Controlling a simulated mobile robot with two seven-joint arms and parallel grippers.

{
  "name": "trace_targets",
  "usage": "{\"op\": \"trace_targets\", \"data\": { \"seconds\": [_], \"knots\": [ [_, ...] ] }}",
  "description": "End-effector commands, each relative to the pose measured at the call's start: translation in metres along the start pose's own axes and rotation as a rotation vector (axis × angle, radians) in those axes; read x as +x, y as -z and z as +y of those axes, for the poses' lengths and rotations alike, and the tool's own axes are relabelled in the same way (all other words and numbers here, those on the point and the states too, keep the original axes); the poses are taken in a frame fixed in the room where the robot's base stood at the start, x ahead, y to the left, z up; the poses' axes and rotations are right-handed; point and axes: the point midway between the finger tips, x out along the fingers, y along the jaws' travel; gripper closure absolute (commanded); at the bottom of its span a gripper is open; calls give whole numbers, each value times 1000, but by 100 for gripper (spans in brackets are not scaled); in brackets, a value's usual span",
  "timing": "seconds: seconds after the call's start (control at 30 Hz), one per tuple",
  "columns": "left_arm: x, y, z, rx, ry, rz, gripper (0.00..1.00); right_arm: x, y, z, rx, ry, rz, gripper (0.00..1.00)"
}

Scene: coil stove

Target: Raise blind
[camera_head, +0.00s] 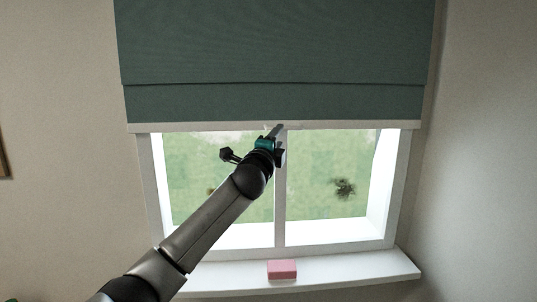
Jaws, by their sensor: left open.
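The green blind (275,60) covers the upper part of the window and hangs to just above the panes. Its pale bottom bar (350,125) runs across the top of the visible glass. My left arm reaches up from the lower left. My left gripper (277,130) is at the middle of the bottom bar and is open. It overlaps the bar in the picture, and I cannot tell whether it touches it. The arm hides part of the left pane. My right gripper is not in view.
The white window frame (279,200) has a central upright post. A pink block (282,269) lies on the white sill (350,270) below it. Plain walls stand on both sides, and a dark frame edge (4,160) shows at the far left.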

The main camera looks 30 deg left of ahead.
Motion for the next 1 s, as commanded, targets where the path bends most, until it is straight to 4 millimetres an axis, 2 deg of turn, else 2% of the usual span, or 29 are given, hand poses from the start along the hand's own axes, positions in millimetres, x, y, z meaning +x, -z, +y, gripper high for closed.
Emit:
{"op": "trace_targets", "data": {
  "seconds": [0.4,0.6,1.0],
  "knots": [
    [-51,0,1,2,2,1,53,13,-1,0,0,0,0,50],
    [-69,0,1,1,1,-1,53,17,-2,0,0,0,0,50],
    [-76,0,0,-1,0,-1,53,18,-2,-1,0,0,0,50]
  ]
}}
